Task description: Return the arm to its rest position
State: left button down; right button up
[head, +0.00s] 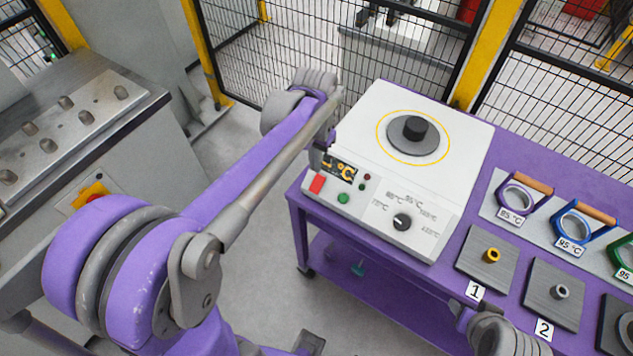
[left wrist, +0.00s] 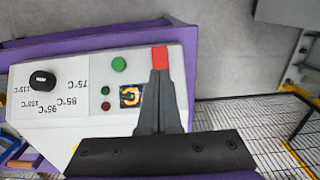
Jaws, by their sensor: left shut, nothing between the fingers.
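My left arm reaches in from the left in the head view. Its gripper (head: 320,158) hangs at the left front corner of the white heater (head: 465,135), close to the display and the red button (head: 317,184). In the left wrist view, the fingers (left wrist: 160,85) are together and empty, with their tips at the red button (left wrist: 160,57). I cannot tell whether they touch it. Part of my right arm shows at the bottom right of the head view; its fingers cannot be made out.
The heater stands on a purple table (head: 450,255). A green button (head: 343,198) and a dial (head: 402,222) are on its panel. Ring tools with handles and numbered plates (head: 487,258) lie to the right. A mesh fence (head: 285,50) stands behind. A metal bench (head: 130,100) is at left.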

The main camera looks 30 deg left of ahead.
dwell(0.3)
pick_arm(q)
jog(key=s+d+f+t, duration=0.1)
jog(key=s+d+t, duration=0.1)
jog(key=s, duration=0.5)
jog(key=s+d+f+n+t, duration=0.1)
jog(key=s+d+f+t, duration=0.1)
jog(key=s, duration=0.6)
jog(key=d+t, duration=0.1)
jog(key=d, duration=0.1)
jog(key=shift+s+d+f, duration=0.15)
jog(key=shift+s+d, duration=0.05)
jog(key=shift+d, duration=0.2)
